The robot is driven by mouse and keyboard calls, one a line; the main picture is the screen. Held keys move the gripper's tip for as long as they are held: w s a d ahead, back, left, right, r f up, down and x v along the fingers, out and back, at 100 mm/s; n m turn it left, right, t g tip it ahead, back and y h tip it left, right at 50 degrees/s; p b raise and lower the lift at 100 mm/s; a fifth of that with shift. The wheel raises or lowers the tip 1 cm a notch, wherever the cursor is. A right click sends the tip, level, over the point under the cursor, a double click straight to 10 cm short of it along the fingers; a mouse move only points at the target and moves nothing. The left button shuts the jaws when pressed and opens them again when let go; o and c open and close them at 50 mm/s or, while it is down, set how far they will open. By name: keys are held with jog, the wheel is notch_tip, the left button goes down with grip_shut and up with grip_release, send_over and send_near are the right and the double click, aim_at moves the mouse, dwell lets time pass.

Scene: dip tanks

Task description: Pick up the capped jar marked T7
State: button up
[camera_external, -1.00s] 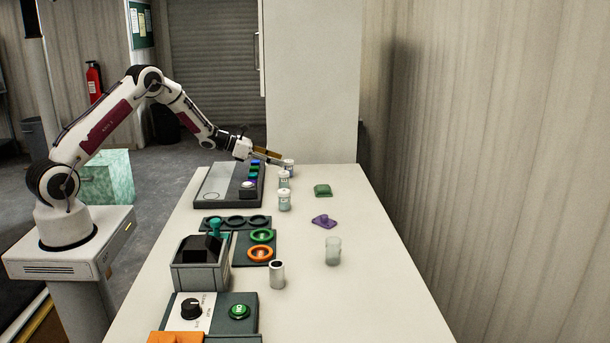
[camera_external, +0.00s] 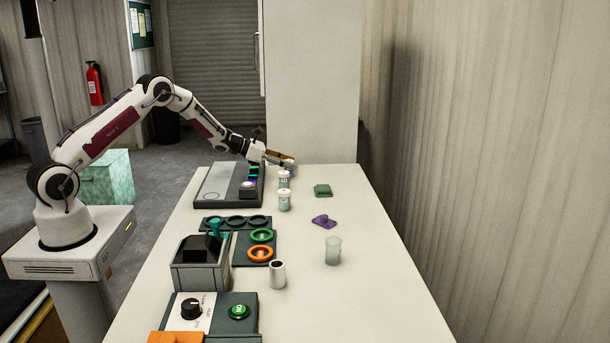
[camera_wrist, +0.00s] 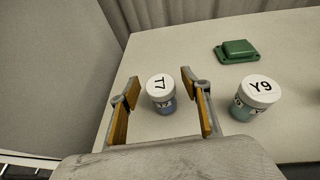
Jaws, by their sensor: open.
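The capped jar marked T7 (camera_wrist: 162,93) has a white lid and bluish contents. In the wrist view it stands upright between the two fingers of my gripper (camera_wrist: 160,98), with a gap on both sides. The fingers have tan pads and are open. In the external view my gripper (camera_external: 283,160) is low at the far end of the table, and it hides most or all of that jar.
A similar jar marked Y9 (camera_wrist: 257,95) stands just right of my right finger. A green block (camera_wrist: 237,50) lies farther off; it also shows in the external view (camera_external: 323,190). A purple piece (camera_external: 324,221) and a translucent cup (camera_external: 333,250) stand nearer, with free table around them.

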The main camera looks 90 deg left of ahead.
jog(key=shift+c, duration=0.3)
jog(key=c, duration=1.2)
jog(key=shift+o, duration=0.2)
jog(key=shift+r, duration=0.15)
jog(key=shift+r, duration=4.9)
